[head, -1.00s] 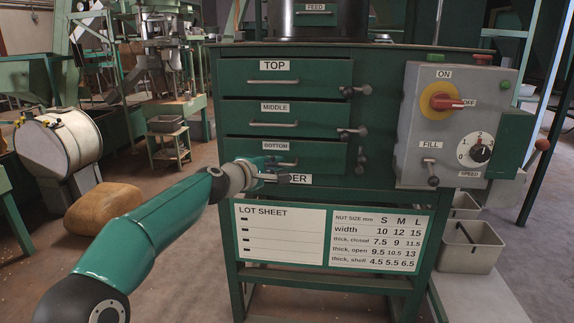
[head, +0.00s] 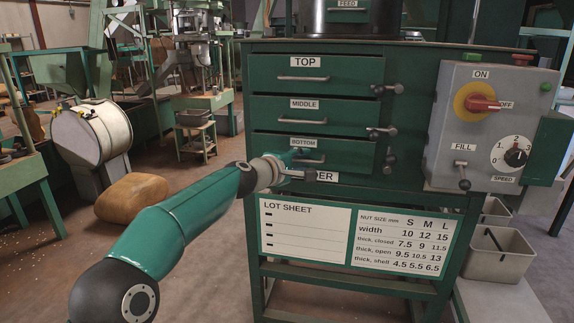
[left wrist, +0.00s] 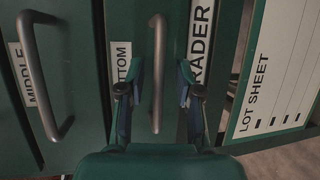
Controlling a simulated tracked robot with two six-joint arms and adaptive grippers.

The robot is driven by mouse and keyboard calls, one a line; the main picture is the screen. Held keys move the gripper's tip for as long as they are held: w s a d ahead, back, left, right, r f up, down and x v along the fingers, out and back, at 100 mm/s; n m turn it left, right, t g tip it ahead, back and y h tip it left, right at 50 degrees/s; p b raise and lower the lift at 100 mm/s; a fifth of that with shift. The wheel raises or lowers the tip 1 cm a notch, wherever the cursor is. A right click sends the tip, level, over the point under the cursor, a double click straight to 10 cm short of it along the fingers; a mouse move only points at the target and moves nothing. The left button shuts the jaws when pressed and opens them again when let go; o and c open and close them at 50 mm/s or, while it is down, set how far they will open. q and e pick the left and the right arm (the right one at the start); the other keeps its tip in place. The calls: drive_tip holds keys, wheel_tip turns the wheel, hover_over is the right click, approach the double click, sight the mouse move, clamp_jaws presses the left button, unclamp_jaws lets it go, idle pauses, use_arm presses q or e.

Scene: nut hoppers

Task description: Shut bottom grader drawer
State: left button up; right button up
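The green bottom grader drawer (head: 345,152) is the lowest of three in the cabinet, labelled BOTTOM. Its front looks roughly in line with the drawers above; I cannot tell whether it stands out slightly. My left gripper (head: 305,164) is at its bar handle (head: 314,160) and partly covers it. In the left wrist view the fingers of my left gripper (left wrist: 160,78) stand apart, one on each side of the upright-looking bottom handle (left wrist: 157,50), with gaps showing. My right gripper is not in view.
The middle drawer (head: 350,112) and top drawer (head: 350,70) sit above. Knobbed levers (head: 382,131) stick out at the drawers' right ends. A grey control box (head: 460,130) is further right. The lot sheet (head: 305,230) hangs below.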

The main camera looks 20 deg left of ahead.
use_arm(q)
drive_tip(key=v, duration=1.1)
drive_tip(key=shift+s+a, duration=0.25)
drive_tip(key=shift+s, duration=0.1)
